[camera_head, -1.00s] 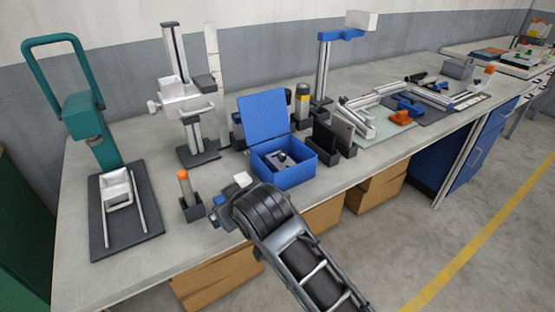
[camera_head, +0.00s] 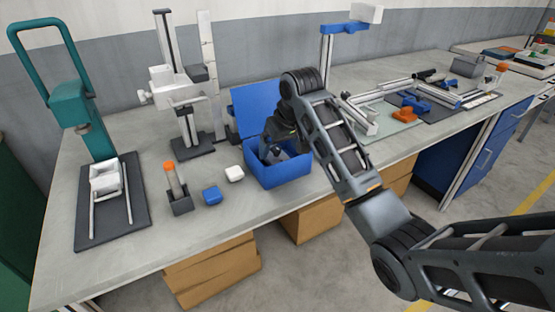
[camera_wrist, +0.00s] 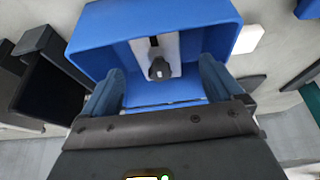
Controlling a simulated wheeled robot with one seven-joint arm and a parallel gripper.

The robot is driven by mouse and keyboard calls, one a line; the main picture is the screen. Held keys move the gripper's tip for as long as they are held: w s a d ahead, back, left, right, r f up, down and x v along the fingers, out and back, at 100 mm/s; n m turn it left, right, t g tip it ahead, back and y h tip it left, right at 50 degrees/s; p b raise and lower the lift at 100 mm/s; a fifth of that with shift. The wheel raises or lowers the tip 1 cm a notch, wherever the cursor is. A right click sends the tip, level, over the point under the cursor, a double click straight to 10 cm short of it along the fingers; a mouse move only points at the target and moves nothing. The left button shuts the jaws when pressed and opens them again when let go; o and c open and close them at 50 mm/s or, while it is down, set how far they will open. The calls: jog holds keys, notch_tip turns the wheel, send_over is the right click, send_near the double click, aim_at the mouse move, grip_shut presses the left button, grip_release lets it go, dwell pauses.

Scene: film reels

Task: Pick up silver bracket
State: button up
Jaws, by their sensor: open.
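The silver bracket (camera_wrist: 171,48) lies inside the blue box (camera_head: 282,178), which also fills the top of the wrist view (camera_wrist: 205,22). The bracket is a pale metal plate with a dark knob and slot at its middle. My gripper (camera_wrist: 160,88) is open and empty, pointing into the box with one finger on each side of the bracket's near end. Whether the fingers touch it or the box walls I cannot tell. In the head view my gripper (camera_head: 275,146) is at the box and hides the bracket there.
The box's raised blue lid (camera_head: 257,103) stands behind my gripper. Dark bins (camera_wrist: 42,85) lie beside the box in the wrist view. The front table edge is clear.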

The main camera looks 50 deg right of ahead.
aim_at(278, 150)
jog(key=shift+p+x, duration=0.35)
jog(key=shift+x, duration=2.3)
jog(key=shift+w+d+r, duration=0.1)
jog(key=shift+w+d, duration=0.05)
jog(key=c, duration=1.3)
jog(key=shift+o, duration=0.2)
